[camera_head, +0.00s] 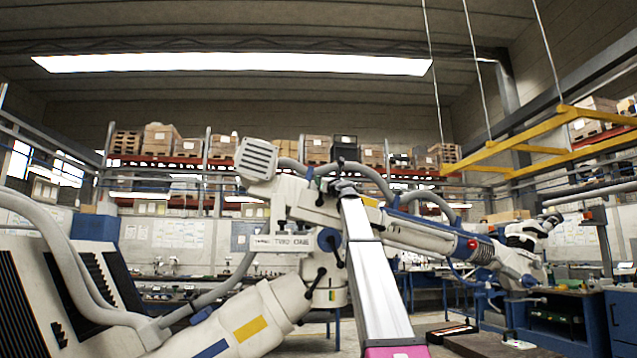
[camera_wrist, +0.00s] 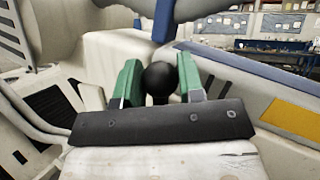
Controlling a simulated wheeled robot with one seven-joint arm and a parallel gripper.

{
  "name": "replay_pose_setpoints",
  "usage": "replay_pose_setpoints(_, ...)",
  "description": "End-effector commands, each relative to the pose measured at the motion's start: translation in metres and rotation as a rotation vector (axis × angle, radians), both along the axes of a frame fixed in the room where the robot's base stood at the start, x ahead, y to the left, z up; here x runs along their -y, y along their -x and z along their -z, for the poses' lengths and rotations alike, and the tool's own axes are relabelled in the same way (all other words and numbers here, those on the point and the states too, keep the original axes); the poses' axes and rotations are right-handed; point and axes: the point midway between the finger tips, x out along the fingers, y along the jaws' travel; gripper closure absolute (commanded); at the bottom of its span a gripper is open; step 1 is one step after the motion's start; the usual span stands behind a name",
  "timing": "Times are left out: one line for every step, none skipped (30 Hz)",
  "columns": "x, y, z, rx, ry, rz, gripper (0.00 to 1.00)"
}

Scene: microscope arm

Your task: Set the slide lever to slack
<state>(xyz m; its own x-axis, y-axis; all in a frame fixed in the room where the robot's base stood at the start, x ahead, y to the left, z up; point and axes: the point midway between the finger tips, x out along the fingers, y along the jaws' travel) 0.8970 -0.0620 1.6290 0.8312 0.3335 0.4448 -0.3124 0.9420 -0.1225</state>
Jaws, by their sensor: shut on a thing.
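In the wrist view, my gripper (camera_wrist: 158,62) has two green fingers, one on each side of a black ball knob (camera_wrist: 160,79). It is shut on this knob, which appears to be the end of the slide lever. The lever's shaft below the knob is hidden by the dark gripper plate. In the head view, the large white microscope arm (camera_head: 290,245) fills the middle. My silver arm link rises in front of it, and its far end hides the gripped knob. No slack marking is readable.
Other black-knobbed levers (camera_head: 319,278) stand low on the microscope arm's joint, near a yellow and green label. Grey hoses (camera_head: 75,260) curve at the left and over the top. Blue workbenches (camera_head: 560,320) stand at the right. Shelves with boxes (camera_head: 160,138) line the back.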

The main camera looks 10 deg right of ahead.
Motion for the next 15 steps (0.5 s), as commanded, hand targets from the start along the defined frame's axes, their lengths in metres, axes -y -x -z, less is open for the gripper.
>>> replay_pose_setpoints(0.0026, 0.0007, 0.0018, -0.001, -0.023, 0.001, 1.00)
replay_pose_setpoints(0.0039, 0.0006, 0.0021, -0.001, -0.036, 0.002, 1.00)
replay_pose_setpoints(0.0053, 0.0005, 0.0022, 0.000, -0.052, 0.002, 1.00)
replay_pose_setpoints(0.0062, 0.0005, 0.0023, -0.001, -0.063, 0.001, 1.00)
replay_pose_setpoints(0.0071, 0.0005, 0.0026, -0.001, -0.072, 0.001, 1.00)
replay_pose_setpoints(0.0080, 0.0004, 0.0028, -0.001, -0.084, 0.000, 1.00)
replay_pose_setpoints(0.0088, 0.0003, 0.0029, 0.000, -0.091, 0.001, 1.00)
replay_pose_setpoints(0.0093, 0.0004, 0.0031, 0.000, -0.097, 0.002, 1.00)
replay_pose_setpoints(0.0101, 0.0003, 0.0032, 0.000, -0.104, 0.003, 1.00)
replay_pose_setpoints(0.0103, 0.0003, 0.0033, 0.000, -0.107, 0.003, 1.00)
replay_pose_setpoints(0.0106, 0.0003, 0.0033, 0.000, -0.111, 0.002, 1.00)
replay_pose_setpoints(0.0109, 0.0003, 0.0034, 0.000, -0.114, 0.003, 1.00)
replay_pose_setpoints(0.0112, 0.0003, 0.0035, -0.001, -0.116, 0.002, 1.00)
replay_pose_setpoints(0.0113, 0.0002, 0.0035, -0.001, -0.118, 0.002, 1.00)
replay_pose_setpoints(0.0114, 0.0003, 0.0035, -0.001, -0.118, 0.002, 1.00)
